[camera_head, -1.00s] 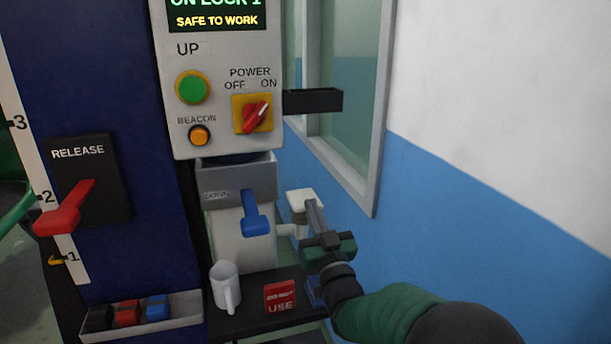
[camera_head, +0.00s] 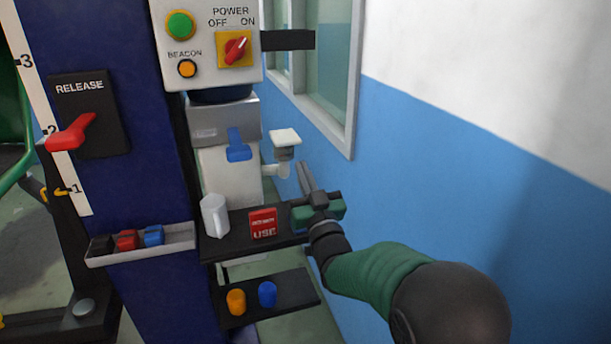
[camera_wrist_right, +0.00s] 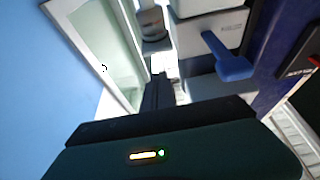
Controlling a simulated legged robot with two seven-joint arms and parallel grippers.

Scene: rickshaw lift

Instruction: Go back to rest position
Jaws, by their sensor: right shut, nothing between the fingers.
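My right gripper (camera_head: 306,180) is shut and empty. It points up beside the right end of the upper black shelf (camera_head: 222,248), in front of the blue wall. In the right wrist view its dark fingers (camera_wrist_right: 158,92) show close together, apart from the blue lever (camera_wrist_right: 228,58). In the head view the blue lever (camera_head: 238,146) hangs on the grey dispenser, to the left of the gripper. A white-topped fitting (camera_head: 285,138) stands just above and left of the fingertips, with no clear contact. My left gripper is not in view.
An orange cup (camera_head: 236,301) and a blue cup (camera_head: 268,293) are on the lower shelf. A red release lever (camera_head: 72,133) and a tray (camera_head: 180,240) are left. The right side is open before the wall.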

